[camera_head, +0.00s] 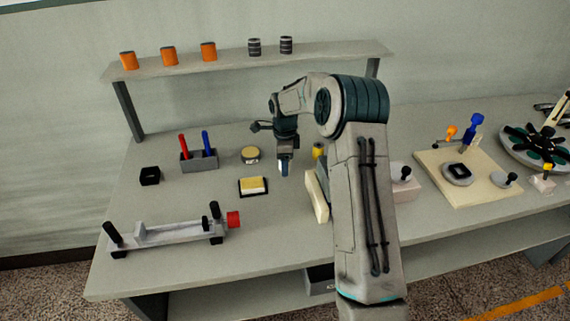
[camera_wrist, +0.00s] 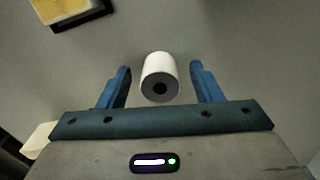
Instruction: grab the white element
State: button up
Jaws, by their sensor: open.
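The white element (camera_wrist: 159,75) is a small white cylinder with a dark round hole in the end that faces the camera. In the wrist view it lies between the two blue fingers of my gripper (camera_wrist: 160,84), with a gap to each finger. My gripper is open and points down at the table, and it also shows in the head view (camera_head: 284,168). In the head view I cannot make out the white element clearly; my gripper seems to cover it.
A yellow sponge in a dark tray (camera_head: 252,194) lies left of my gripper. A round yellow-topped tin (camera_head: 250,155) and a grey holder (camera_head: 199,161) with red and blue sticks stand behind. A grey fixture (camera_head: 170,232) stands front left. My arm hides the table's middle.

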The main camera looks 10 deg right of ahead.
jog(key=c, duration=1.1)
jog(key=shift+o, duration=0.2)
